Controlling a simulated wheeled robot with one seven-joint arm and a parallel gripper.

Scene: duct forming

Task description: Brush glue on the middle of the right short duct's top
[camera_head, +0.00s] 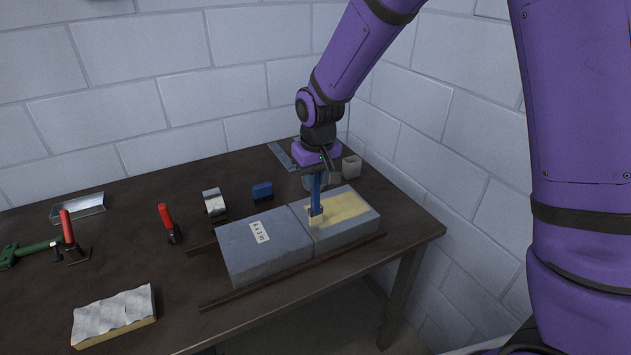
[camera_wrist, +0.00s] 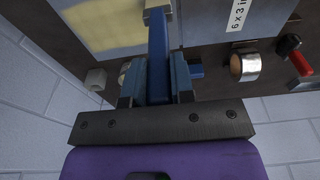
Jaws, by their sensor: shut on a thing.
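My gripper (camera_head: 322,170) is shut on the blue handle of a glue brush (camera_head: 316,196). The brush hangs down with its pale bristle end (camera_head: 316,216) at the left part of the right short duct's top (camera_head: 352,227), near the seam with the left duct. Whether the bristles touch the surface cannot be told. A yellowish glue patch (camera_head: 345,207) covers much of that top. The left duct (camera_head: 262,257) is grey with a "6 x 3 in" label (camera_head: 259,232). In the wrist view the blue handle (camera_wrist: 157,55) stands between the fingers (camera_wrist: 157,88), and the patch shows (camera_wrist: 100,25).
Behind the ducts stand a grey cup (camera_head: 351,166), a blue block (camera_head: 262,191) and a tape roll (camera_head: 214,202). Wooden strips (camera_head: 290,280) flank the ducts. A block wall is close behind and right.

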